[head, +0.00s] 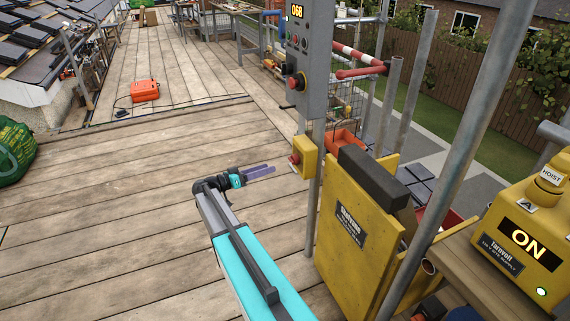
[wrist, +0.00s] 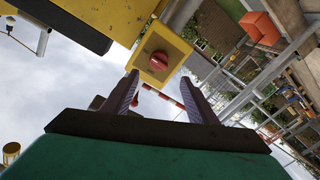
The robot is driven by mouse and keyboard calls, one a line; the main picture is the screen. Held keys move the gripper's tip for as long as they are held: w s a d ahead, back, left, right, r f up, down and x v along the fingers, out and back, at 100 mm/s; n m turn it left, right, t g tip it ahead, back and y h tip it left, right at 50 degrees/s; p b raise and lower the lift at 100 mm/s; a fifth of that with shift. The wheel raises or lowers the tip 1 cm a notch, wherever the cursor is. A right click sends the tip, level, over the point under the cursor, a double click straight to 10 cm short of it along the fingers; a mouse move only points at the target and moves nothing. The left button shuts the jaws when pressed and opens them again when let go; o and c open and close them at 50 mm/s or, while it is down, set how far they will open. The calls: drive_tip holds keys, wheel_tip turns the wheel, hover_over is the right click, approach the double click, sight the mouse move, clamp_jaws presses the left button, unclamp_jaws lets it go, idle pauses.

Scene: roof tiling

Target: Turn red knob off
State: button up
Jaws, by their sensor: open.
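The red knob (head: 294,159) sits on the face of a small yellow box (head: 308,158) fixed to a grey post. In the wrist view the knob (wrist: 158,61) is round and red, with its yellow box (wrist: 178,50) around it. My gripper (head: 273,170) is open and empty, with its fingers pointing at the box from the left. In the wrist view the two fingertips (wrist: 160,77) stand apart on either side below the knob. The knob appears beyond the tips and not gripped. A yellow supply unit (head: 525,240) at the right shows ON and a green light.
A grey panel (head: 308,50) with a red button (head: 296,82) and a display stands above the box. A yellow gate panel (head: 355,230) and grey scaffold poles (head: 470,140) stand to the right. An orange case (head: 145,91) lies on the deck. The planks around my arm are clear.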

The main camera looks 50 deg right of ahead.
sight(290, 160)
drive_tip(key=x, duration=1)
drive_tip(key=shift+d+p, duration=0.35)
drive_tip(key=shift+p, duration=0.05)
drive_tip(key=shift+s, duration=0.1)
drive_tip(key=c, duration=1)
drive_tip(key=shift+a, duration=0.5)
drive_tip(key=shift+d+f, duration=0.1)
drive_tip(key=shift+d, duration=0.2)
drive_tip(key=shift+d+r, duration=0.2)
drive_tip(key=shift+d, duration=0.05)
